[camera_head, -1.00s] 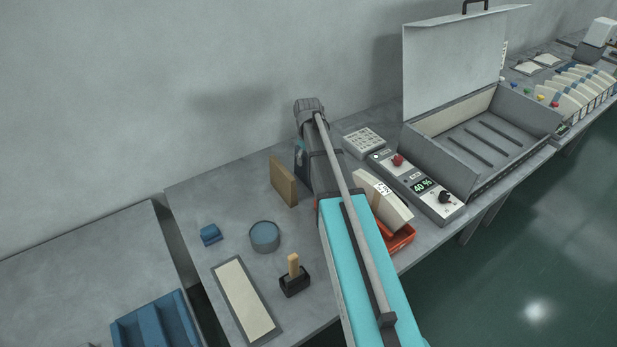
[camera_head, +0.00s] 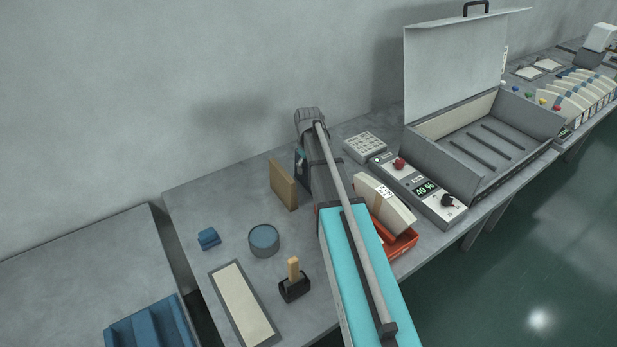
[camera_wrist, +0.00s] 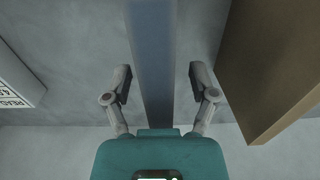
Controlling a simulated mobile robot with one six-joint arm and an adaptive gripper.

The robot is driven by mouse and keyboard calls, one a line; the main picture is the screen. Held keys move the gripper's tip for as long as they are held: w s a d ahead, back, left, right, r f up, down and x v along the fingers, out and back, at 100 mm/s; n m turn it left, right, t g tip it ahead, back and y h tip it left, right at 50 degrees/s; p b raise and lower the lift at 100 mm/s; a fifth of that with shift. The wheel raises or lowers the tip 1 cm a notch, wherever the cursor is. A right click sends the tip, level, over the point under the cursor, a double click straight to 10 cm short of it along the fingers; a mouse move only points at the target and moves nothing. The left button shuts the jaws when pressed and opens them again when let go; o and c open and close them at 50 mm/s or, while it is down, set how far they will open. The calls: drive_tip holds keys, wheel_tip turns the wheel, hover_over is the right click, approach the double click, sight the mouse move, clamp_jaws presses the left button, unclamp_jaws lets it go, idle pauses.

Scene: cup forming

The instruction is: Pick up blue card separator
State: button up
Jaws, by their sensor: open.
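The blue card separator (camera_wrist: 153,55) shows in the wrist view as a narrow blue-grey strip, running from the top edge down to the gripper body. My gripper (camera_wrist: 159,82) is open, with one finger on each side of the strip. A gap shows between each finger and the strip, so neither seems to touch it. In the head view my arm covers most of the spot around my gripper, and the separator cannot be made out clearly there.
A brown board (camera_head: 283,186) stands close to my gripper; in the wrist view it is at right (camera_wrist: 272,60). A white-labelled object (camera_wrist: 15,82) is at left there.

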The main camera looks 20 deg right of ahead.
clamp_jaws()
drive_tip(key=shift+r, duration=0.15)
idle(0.4)
wheel_tip(320, 180, up, 10)
drive_tip(key=p, duration=1)
idle(0.5)
